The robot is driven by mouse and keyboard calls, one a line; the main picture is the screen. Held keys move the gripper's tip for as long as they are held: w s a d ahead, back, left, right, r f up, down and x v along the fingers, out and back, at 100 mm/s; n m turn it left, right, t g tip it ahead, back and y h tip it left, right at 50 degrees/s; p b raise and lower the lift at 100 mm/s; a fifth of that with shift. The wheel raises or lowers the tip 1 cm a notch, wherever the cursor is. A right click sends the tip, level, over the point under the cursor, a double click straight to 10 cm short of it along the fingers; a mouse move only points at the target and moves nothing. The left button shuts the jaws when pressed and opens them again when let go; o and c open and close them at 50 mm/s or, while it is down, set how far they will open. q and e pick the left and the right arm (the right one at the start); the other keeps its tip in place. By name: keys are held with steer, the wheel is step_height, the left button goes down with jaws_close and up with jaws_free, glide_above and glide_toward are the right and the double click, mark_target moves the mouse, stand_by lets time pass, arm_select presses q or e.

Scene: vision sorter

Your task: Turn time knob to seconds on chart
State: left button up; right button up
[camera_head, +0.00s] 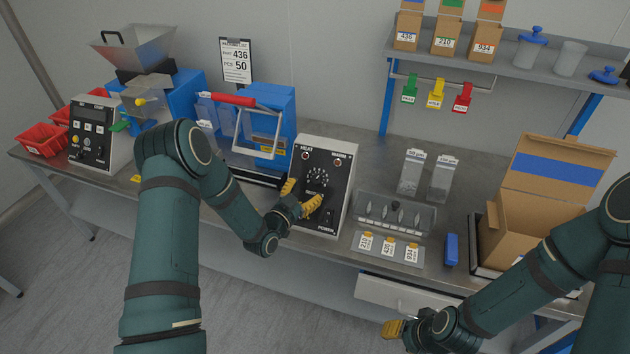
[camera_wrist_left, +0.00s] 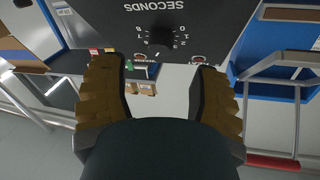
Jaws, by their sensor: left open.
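A control box (camera_head: 341,190) with a black front panel stands on the bench; HEAT and POWER labels show on it. Its time knob (camera_wrist_left: 160,38) sits inside a ring of numbers in the left wrist view, upside down beside the word SECONDS. My left gripper (camera_head: 301,196) is open in front of this panel, its fingers apart and empty; in the wrist view the knob lies beyond and between the fingertips.
A blue sealer with a red handle (camera_head: 233,99) stands left of the box. A clear tray (camera_head: 394,217) and an open carton (camera_head: 522,225) are to the right. A black-fronted controller (camera_head: 91,138) and red bins (camera_head: 42,139) are at far left. A shelf (camera_head: 480,57) hangs above.

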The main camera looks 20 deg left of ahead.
mark_target(316, 179)
arm_select(q)
steer(key=shift+x, duration=2.75)
steer(key=shift+c, duration=0.2)
jaws_close()
